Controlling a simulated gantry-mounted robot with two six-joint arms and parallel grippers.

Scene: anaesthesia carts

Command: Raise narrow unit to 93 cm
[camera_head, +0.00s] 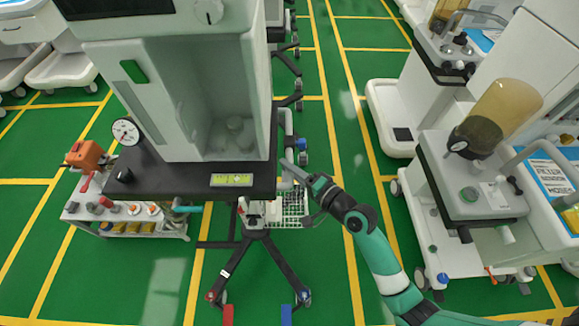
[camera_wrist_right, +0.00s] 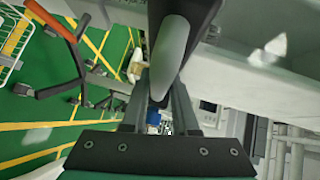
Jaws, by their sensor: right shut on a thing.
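The narrow unit is a grey cabinet (camera_head: 180,100) on a black top (camera_head: 150,180), carried by a column over a dark star-shaped base (camera_head: 262,250) in the head view. A small yellow-green display (camera_head: 231,180) sits on the black top's front edge; its digits are too small to read. My right gripper (camera_head: 295,172) is at the right side of the black top. In the right wrist view the right gripper (camera_wrist_right: 160,110) is shut on a grey, rounded lever (camera_wrist_right: 172,52) in a dark mount; its far end is partly hidden. My left gripper is not in view.
A low cart (camera_head: 125,222) with bottles and an orange device stands at the left. Other anaesthesia carts (camera_head: 470,190) stand at the right. Green floor (camera_head: 345,120) is clear between the unit and these carts.

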